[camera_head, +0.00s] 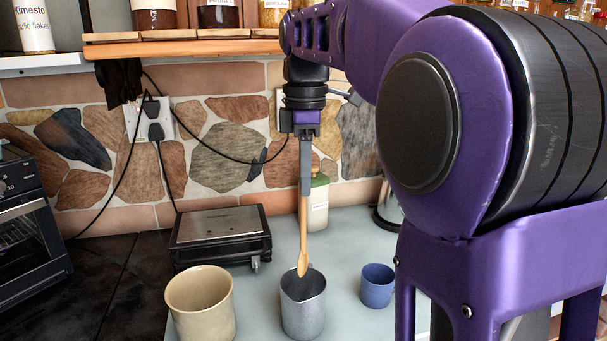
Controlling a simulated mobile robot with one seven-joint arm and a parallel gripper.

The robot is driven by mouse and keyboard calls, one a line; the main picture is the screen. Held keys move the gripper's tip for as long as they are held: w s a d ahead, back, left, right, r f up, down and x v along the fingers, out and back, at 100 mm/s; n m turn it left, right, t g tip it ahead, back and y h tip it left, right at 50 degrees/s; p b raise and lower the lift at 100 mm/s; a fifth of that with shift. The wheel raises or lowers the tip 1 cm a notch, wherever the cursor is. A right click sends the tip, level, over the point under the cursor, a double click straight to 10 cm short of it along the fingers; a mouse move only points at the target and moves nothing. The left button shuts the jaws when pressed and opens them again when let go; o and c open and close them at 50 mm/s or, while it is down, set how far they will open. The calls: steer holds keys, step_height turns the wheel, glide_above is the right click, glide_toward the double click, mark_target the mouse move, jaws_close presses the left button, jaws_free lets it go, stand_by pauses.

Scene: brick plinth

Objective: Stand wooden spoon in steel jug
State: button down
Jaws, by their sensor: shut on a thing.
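My gripper (306,188) points straight down near the middle of the head view, shut on the wooden spoon (303,238). The spoon hangs upright with its bowl end down. The steel jug (303,310) is a grey metal vessel standing on the pale worktop below. The spoon's lower end overlaps the jug's rim in the picture. I cannot tell whether the tip is inside the jug, above it or behind it.
A beige pot (201,306) stands left of the jug and a small blue cup (377,287) to its right. A black and steel appliance (221,237) and a pale bottle (318,205) stand behind. A shelf of jars (185,48) runs above. My arm hides the right side.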

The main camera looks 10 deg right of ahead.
steer(key=shift+f+b, duration=2.6)
steer(key=shift+f, duration=1.85)
steer(key=c, duration=0.8)
jaws_free()
steer(key=shift+r, duration=0.1)
step_height(320, 180, up, 17)
steer(key=p, duration=0.6)
steer(key=shift+r, duration=0.1)
